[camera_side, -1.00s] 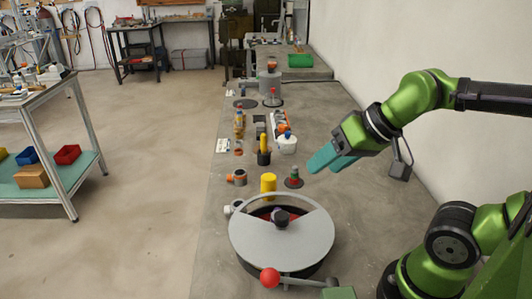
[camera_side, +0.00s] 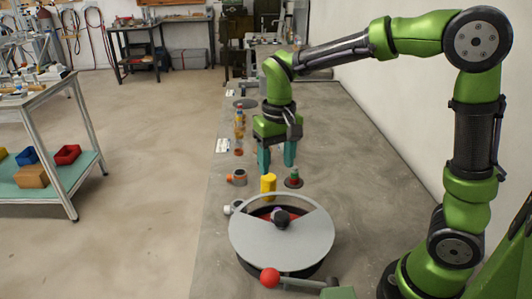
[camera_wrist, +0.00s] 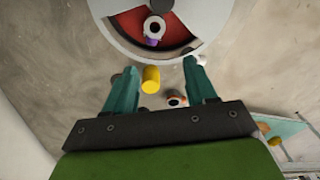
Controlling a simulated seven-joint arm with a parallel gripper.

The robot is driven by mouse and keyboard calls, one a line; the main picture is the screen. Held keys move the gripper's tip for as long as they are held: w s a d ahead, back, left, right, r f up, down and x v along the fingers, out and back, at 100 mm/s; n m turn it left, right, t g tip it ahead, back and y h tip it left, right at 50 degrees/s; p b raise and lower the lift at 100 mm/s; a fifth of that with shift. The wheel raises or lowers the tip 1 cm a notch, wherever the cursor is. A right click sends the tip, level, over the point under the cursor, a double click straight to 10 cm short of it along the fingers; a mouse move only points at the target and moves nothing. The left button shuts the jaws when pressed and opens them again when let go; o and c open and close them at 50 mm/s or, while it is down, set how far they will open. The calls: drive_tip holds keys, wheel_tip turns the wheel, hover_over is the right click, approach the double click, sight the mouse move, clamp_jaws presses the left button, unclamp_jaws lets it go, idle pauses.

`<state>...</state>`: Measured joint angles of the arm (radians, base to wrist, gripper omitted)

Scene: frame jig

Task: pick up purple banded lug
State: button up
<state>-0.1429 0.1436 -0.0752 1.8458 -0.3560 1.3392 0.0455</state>
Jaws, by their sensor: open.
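A small purple part, which looks like the purple banded lug (camera_wrist: 151,42), shows in the wrist view inside the red-floored opening of a round grey-lidded drum (camera_wrist: 115,38). It sits against a dark-centred, pale-ringed knob. In the side view only a little purple (camera_side: 275,211) shows beside the dark knob, so its full shape is hidden. My gripper (camera_side: 277,162) points down with its teal fingers apart, behind the drum (camera_side: 262,243) and above the bench. In the wrist view, my gripper (camera_wrist: 160,78) is open and empty, with the drum beyond its fingertips.
A yellow cylinder (camera_side: 268,184) stands between my gripper and the drum. An orange-and-grey fitting (camera_side: 237,178) is to its left, a green-topped part (camera_side: 293,179) to its right. A red-balled handle (camera_side: 270,278) projects at the drum's front. The bench's right side is fairly clear.

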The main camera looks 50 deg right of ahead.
wheel_tip(320, 180, down, 11)
drive_tip(key=shift+s+d+r, duration=0.1)
drive_tip(key=f, duration=0.4)
drive_tip(key=shift+s+f, duration=0.15)
drive_tip(key=shift+s, duration=0.25)
drive_tip(key=shift+f, duration=0.45)
drive_tip(key=c, duration=0.8)
drive_tip(key=shift+c, duration=0.2)
drive_tip(key=shift+r, duration=0.15)
